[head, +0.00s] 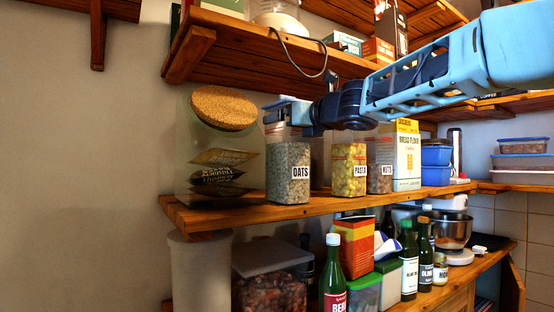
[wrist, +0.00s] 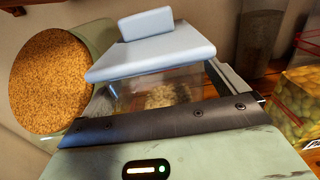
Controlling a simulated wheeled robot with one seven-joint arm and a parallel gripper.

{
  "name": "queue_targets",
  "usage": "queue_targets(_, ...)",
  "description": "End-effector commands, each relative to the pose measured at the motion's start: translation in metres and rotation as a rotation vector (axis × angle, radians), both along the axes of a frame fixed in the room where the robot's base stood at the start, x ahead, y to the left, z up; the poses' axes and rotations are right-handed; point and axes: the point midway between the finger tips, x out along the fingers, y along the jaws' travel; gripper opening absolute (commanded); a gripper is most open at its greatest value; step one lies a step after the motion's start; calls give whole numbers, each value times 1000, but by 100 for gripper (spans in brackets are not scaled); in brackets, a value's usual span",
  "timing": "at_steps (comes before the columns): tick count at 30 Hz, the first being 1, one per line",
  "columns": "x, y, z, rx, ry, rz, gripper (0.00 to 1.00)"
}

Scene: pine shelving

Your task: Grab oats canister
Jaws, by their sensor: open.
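The oats canister (head: 288,172) is a clear, upright container with a white OATS label, standing near the front edge of the middle shelf. My gripper (head: 290,120) is open at the canister's top, reaching in from the right. In the wrist view, my gripper (wrist: 165,90) has pale oats (wrist: 168,95) showing through clear walls between its pale blue part and dark bar. I cannot tell whether the fingers touch the canister. Its upper part is partly hidden by my gripper.
A large glass jar with a cork lid (head: 224,108) stands close left. The pasta canister (head: 349,172), nuts canister (head: 380,178) and flour package (head: 406,158) stand to the right. An upper shelf (head: 262,48) hangs above. Bare shelf front (head: 240,212) lies left of the oats.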

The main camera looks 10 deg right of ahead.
Motion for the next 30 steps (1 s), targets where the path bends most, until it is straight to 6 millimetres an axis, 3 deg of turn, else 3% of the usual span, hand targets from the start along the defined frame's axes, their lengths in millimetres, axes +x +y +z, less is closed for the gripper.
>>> queue_targets(8, -1, -1, 0, 0, 0, 0, 98)
queue_targets(18, -1, -1, 0, 1, 0, -1, 7)
queue_targets(30, -3, -2, 7, 2, -5, 0, 7)
